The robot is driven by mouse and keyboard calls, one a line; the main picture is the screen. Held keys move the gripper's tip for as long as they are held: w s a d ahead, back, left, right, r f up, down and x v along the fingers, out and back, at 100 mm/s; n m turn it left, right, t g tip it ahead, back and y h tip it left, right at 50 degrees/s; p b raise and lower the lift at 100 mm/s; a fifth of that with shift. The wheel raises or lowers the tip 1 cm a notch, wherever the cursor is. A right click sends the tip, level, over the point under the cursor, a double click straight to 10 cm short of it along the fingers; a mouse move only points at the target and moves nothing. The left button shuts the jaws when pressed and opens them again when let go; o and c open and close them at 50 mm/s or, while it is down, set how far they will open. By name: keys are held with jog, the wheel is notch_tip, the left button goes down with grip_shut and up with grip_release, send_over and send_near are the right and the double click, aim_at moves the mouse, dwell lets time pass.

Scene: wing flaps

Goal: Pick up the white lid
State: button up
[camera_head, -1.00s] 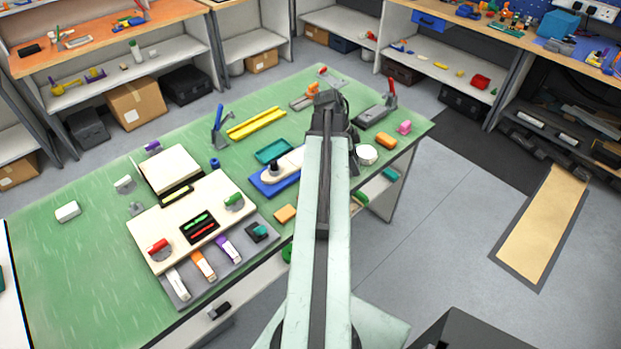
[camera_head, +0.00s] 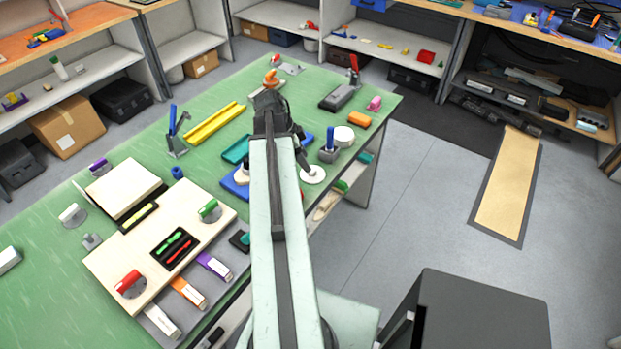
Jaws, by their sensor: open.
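A round white piece that looks like the white lid (camera_head: 344,136) sits near the right edge of the green table, beside the orange block. A flat white disc (camera_head: 312,173) lies nearer, just right of my arm, and I cannot tell whether it is a lid too. My gripper (camera_head: 270,100) is over the table, left of and beyond the round white piece, apart from it. It is open; its fingertips are mostly hidden by the dark wrist, and I see nothing held.
A blue-topped upright piece (camera_head: 329,147) stands between my arm and the round white piece. A blue tray (camera_head: 237,184) is partly behind my arm.

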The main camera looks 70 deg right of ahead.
aim_at(313, 172)
jog(key=shift+s+d+f, duration=0.15)
jog(key=shift+f, duration=0.35)
jog(key=b+x, duration=0.4)
jog(key=x, duration=0.1)
jog(key=shift+d+f+b, duration=0.1)
jog(key=shift+d+b, duration=0.2)
jog(key=shift+b, duration=0.1)
grip_shut()
